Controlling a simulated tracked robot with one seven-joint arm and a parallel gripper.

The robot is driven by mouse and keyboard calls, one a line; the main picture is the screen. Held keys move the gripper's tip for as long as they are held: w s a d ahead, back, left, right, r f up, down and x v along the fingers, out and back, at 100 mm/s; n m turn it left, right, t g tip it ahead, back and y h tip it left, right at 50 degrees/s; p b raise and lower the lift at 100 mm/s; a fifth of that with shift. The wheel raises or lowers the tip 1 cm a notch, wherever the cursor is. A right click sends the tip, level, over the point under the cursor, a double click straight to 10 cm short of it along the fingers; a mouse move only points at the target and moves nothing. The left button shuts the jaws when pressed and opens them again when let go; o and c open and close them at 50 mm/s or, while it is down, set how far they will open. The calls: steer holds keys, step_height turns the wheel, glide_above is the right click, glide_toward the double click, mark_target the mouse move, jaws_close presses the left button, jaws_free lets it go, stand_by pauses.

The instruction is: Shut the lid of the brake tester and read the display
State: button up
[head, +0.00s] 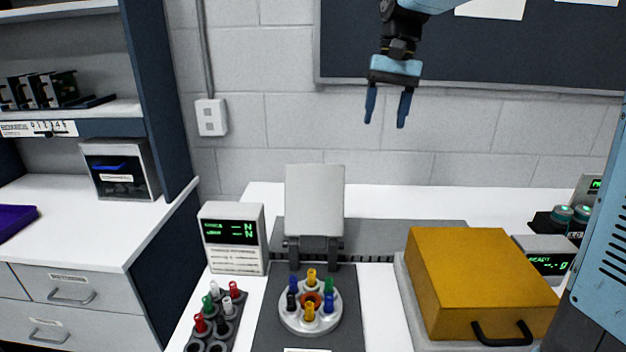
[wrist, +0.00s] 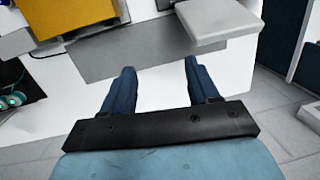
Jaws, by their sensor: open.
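The tester with a display reading in N (head: 234,238) stands left of a dark base with a round disc (head: 290,319) carrying several coloured pegs. Behind the disc, a grey lid (head: 314,199) stands upright on its dark hinge, open. The lid also shows at the upper right of the wrist view (wrist: 222,24). The display shows green lines with dashes before "N", no number that I can read. My gripper (head: 386,124) is open and empty, high in front of the wall, above and right of the lid. Its fingers (wrist: 158,67) touch nothing.
A yellow box (head: 470,275) with a black handle sits on a pale base at the right, beside a display reading READY (head: 549,262). A rack of coloured plugs (head: 214,322) stands at front left. Shelves and drawers (head: 75,300) are at far left.

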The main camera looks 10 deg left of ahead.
mark_target(314, 179)
steer(key=w+a+f+g+h, duration=0.1)
steer(key=w+a+f+g, duration=0.1)
steer(key=w+a, duration=0.35)
steer(key=w+a+f+g, duration=0.1)
steer(key=w+a+f, duration=0.1)
steer(key=a, duration=0.7)
steer(key=x, duration=1.4)
steer(key=shift+s+d+f, duration=0.1)
steer(key=shift+s, duration=0.05)
jaws_close()
steer(key=shift+s+n, duration=0.1)
steer(key=shift+n, duration=0.2)
